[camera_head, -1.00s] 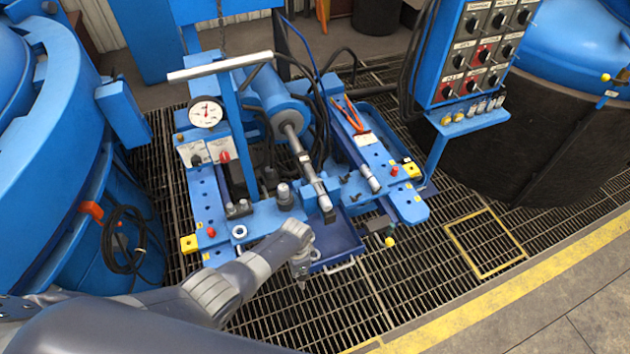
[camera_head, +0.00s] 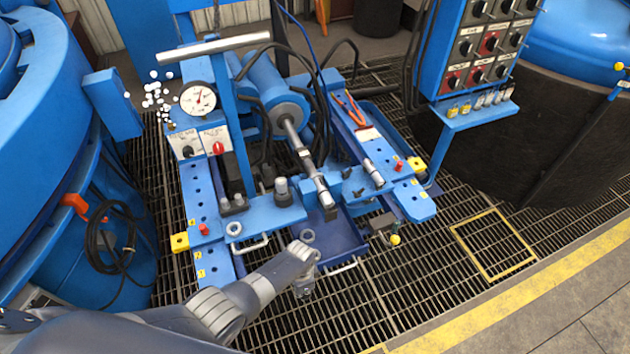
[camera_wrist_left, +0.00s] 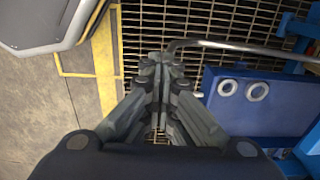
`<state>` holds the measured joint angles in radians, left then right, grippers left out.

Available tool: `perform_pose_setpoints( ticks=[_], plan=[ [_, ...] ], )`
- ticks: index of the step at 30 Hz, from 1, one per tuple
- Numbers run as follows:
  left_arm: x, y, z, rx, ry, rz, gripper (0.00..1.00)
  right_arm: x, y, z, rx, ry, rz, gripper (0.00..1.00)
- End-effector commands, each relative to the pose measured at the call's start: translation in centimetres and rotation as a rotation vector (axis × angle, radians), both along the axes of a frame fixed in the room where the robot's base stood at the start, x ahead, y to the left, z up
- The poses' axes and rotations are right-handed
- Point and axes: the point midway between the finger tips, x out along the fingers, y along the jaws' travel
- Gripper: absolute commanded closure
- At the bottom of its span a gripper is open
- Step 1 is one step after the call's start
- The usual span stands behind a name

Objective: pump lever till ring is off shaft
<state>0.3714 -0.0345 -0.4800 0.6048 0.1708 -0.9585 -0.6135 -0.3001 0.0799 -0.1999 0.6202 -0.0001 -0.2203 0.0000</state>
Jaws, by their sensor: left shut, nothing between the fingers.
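A blue press holds a steel shaft (camera_head: 298,148) running from the large blue cylinder (camera_head: 265,90) to a dark end block. I cannot tell whether a ring sits on the shaft. One pale ring (camera_head: 234,229) lies on the front beam; another (camera_head: 307,236) shows by the tray's corner. Two rings (camera_wrist_left: 227,87) appear against a blue surface in the left wrist view. A long pale bar (camera_head: 213,47) tops an upright blue post; I cannot tell if it is the lever. My left gripper (camera_head: 303,290) is shut and empty, in front of the tray. My right gripper is out of view.
The blue tray (camera_head: 341,238) has a metal handle at its front. A bare metal rod (camera_wrist_left: 240,48) crosses beyond the left gripper. A gauge (camera_head: 198,98) stands beside small white dots (camera_head: 155,90). A control panel (camera_head: 485,40) is at right. Grating (camera_head: 420,300) lies open in front.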

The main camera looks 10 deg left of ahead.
Motion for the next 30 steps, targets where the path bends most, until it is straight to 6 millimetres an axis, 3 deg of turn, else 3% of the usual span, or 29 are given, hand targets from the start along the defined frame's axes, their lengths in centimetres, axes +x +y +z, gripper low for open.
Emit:
perform_pose_setpoints(
  ticks=[7, 24, 30],
  plan=[
    [0.1, 0.2, 0.9, 0.001, 0.001, 0.001, 1.00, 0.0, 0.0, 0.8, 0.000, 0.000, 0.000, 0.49],
    [2.0, 1.5, 10.5, 0.001, 0.001, 0.001, 1.00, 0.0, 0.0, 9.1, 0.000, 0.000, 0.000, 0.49],
    [2.2, 1.6, 11.0, 0.000, 0.001, 0.000, 1.00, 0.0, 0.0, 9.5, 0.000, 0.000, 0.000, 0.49]
  ],
)
